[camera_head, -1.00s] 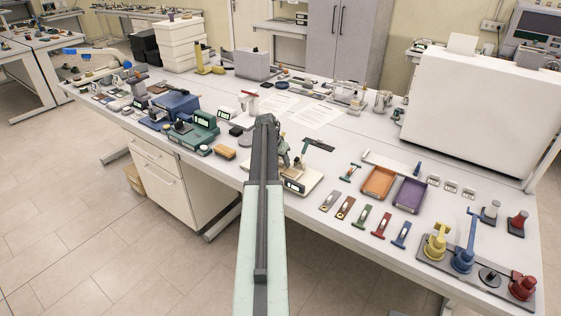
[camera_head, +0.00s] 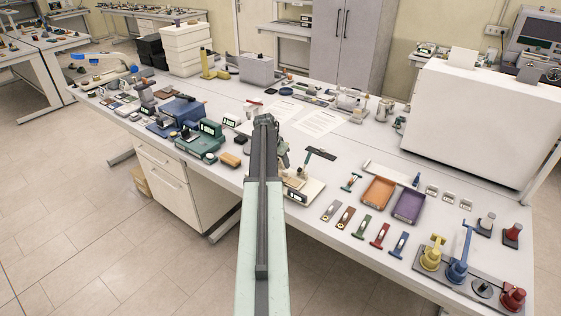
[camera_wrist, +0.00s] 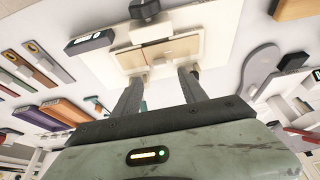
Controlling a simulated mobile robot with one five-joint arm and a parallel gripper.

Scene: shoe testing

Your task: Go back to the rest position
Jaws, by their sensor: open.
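My arm reaches out over the long white bench (camera_head: 330,222). My gripper (camera_wrist: 166,74) shows in the wrist view with its two dark fingers apart and nothing seen between them. In the head view my own arm hides most of it. The fingertips appear near a cream-coloured device with tan pads (camera_wrist: 158,50) in the wrist view; I cannot tell if they touch it. In the head view a cream base (camera_head: 305,192) with an upright stand is beside my gripper.
To the right are an orange tray (camera_head: 378,191), a purple tray (camera_head: 409,204), several coloured strips and a rack with coloured weights (camera_head: 457,270). A green device (camera_head: 203,141) stands to the left. A large white cabinet (camera_head: 485,120) stands at the right. Papers (camera_head: 318,123) lie beyond my arm.

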